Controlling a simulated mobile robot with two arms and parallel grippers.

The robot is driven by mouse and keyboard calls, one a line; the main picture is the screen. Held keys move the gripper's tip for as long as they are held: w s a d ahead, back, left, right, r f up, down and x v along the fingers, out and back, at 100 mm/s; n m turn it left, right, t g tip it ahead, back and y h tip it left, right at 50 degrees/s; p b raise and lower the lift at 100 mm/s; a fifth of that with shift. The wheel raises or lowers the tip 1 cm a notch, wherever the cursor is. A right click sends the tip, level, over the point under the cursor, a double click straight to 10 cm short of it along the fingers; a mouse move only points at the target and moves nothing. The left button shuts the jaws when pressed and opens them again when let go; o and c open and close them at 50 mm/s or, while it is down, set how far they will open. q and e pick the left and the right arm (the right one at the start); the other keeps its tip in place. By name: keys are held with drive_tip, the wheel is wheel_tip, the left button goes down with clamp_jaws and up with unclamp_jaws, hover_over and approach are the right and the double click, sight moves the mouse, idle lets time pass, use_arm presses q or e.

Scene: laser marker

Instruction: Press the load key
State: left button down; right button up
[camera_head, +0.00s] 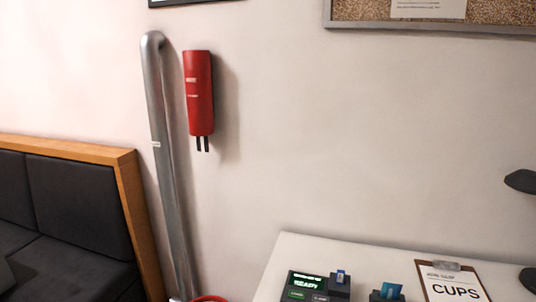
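A dark device (312,290) with a lit green display reading "READY" sits on the white table at the bottom edge of the head view. A green-lit patch (297,295) shows below the display, but its lettering is too small to read. I cannot tell which key is the load key. The lower part of the device is cut off by the frame. A blue item (340,276) stands at its back right. Neither of my grippers is in view.
A dark lamp-like shape (521,181) is at the right edge. A red extinguisher-like cylinder (199,93), grey pipe (165,150) and dark bench (75,215) are left.

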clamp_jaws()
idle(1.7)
